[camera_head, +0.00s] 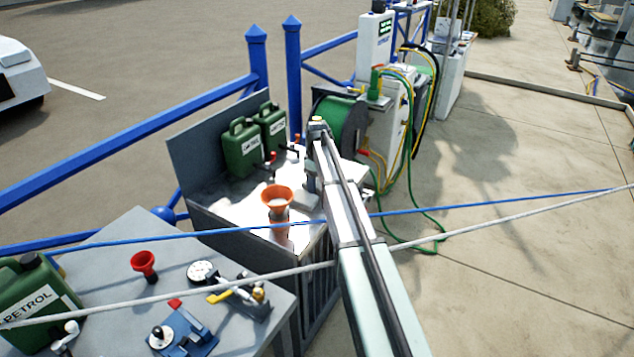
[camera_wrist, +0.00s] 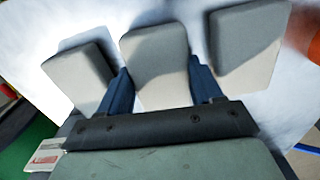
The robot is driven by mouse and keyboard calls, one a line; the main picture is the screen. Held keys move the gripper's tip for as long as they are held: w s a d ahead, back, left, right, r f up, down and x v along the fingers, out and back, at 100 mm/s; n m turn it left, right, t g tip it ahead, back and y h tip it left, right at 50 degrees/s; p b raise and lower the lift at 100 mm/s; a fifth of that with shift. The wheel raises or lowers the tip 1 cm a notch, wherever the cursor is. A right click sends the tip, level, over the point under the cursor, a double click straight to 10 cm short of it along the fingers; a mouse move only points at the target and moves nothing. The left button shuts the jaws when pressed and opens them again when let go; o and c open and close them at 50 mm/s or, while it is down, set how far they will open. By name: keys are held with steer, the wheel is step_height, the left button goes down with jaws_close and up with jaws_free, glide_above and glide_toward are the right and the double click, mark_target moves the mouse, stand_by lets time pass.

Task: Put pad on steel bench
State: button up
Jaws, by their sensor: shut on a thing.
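In the wrist view three flat grey pads with rounded corners lie in a row on a bright surface: a left pad (camera_wrist: 78,80), a middle pad (camera_wrist: 155,50) and a right pad (camera_wrist: 247,45). My gripper (camera_wrist: 158,72) is shut on the middle pad, one dark blue finger on each side of it. Whether that pad touches the surface is unclear. In the head view my arm reaches over the right end of a shiny metal bench (camera_head: 225,222) with an upright back panel; my arm largely hides the pads there. A second grey metal-topped bench (camera_head: 105,243) stands nearer, at lower left.
An orange funnel (camera_head: 277,193) and green cans (camera_head: 242,149) stand on the farther bench, beside a green hose reel (camera_head: 340,125). The nearer bench holds a petrol can (camera_head: 35,300), a red funnel (camera_head: 144,264), a gauge (camera_head: 201,272) and blue tool (camera_head: 185,335). Ropes cross in front.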

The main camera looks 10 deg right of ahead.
mark_target(317, 182)
steer(key=o, duration=1)
steer(key=shift+f, duration=0.1)
steer(key=shift+o, duration=0.2)
step_height(317, 182, up, 12)
